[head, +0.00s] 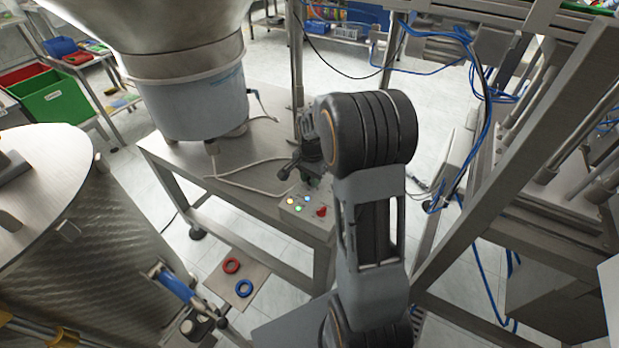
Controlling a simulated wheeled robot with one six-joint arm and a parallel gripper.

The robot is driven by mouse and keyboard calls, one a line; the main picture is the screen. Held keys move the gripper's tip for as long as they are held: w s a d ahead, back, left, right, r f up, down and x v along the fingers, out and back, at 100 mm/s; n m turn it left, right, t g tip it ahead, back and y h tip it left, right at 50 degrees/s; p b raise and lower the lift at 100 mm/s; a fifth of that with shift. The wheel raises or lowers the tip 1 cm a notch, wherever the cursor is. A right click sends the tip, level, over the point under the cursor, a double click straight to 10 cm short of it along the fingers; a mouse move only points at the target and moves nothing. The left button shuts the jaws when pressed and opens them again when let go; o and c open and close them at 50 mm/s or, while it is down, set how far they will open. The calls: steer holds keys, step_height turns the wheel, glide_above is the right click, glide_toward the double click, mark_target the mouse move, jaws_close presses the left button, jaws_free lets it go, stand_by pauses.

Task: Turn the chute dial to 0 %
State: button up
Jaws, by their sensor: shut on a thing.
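A small control box (301,204) sits at the front right corner of the steel table. Its top carries several lit buttons in yellow, green, blue and white, and a red knob (321,212). My gripper (298,177) is at the back edge of this box, behind the buttons, pointing down. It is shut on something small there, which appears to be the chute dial. The dial and its scale are hidden behind the fingers, so its setting cannot be read.
A large hopper (193,100) stands on the steel table (180,155) to the left. A metal frame with blue hoses (488,120) is at right. A small plate (262,268) holds a red ring (231,266) and a blue ring (244,288). A steel drum (110,250) is front left.

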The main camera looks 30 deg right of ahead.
steer(key=n, duration=0.6)
steer(key=shift+d+p, duration=0.1)
steer(key=shift+p, duration=0.3)
steer(key=n, duration=0.6)
steer(key=shift+n+p, duration=0.3)
steer(key=n, duration=1)
steer(key=shift+n+p, duration=0.3)
steer(key=shift+n, duration=1.3)
steer(key=o, duration=0.7)
steer(key=shift+a, duration=0.25)
steer(key=shift+o, duration=1.2)
steer(key=shift+d, duration=0.2)
